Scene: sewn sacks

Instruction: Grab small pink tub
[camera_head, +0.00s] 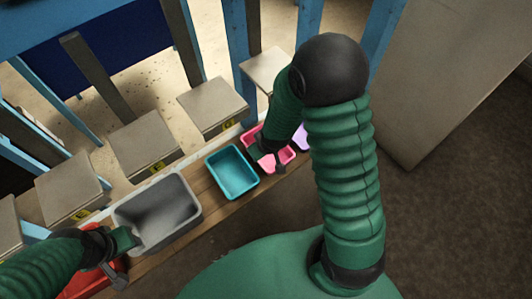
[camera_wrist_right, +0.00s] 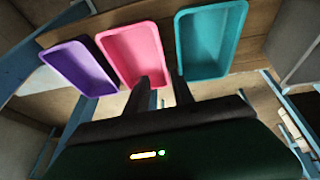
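The small pink tub (camera_head: 286,155) stands in the row between the teal tub and a purple tub, partly hidden by my right arm in the head view. In the right wrist view the pink tub (camera_wrist_right: 133,48) is empty. My right gripper (camera_wrist_right: 161,90) is open, its two fingers apart. One finger overlaps the pink tub's wall and the other lies near the teal tub's edge. I cannot tell whether they touch. My left gripper (camera_head: 120,259) is at the lower left, beside the grey tub, with its fingers apart and nothing seen between them.
The teal tub (camera_head: 232,171), grey tub (camera_head: 184,187), red tub (camera_head: 78,286) and purple tub (camera_wrist_right: 75,66) share a wooden shelf (camera_head: 215,205). Blue posts (camera_head: 237,50) and square tan plates (camera_head: 212,104) stand behind. Dark floor (camera_head: 450,210) is clear at right.

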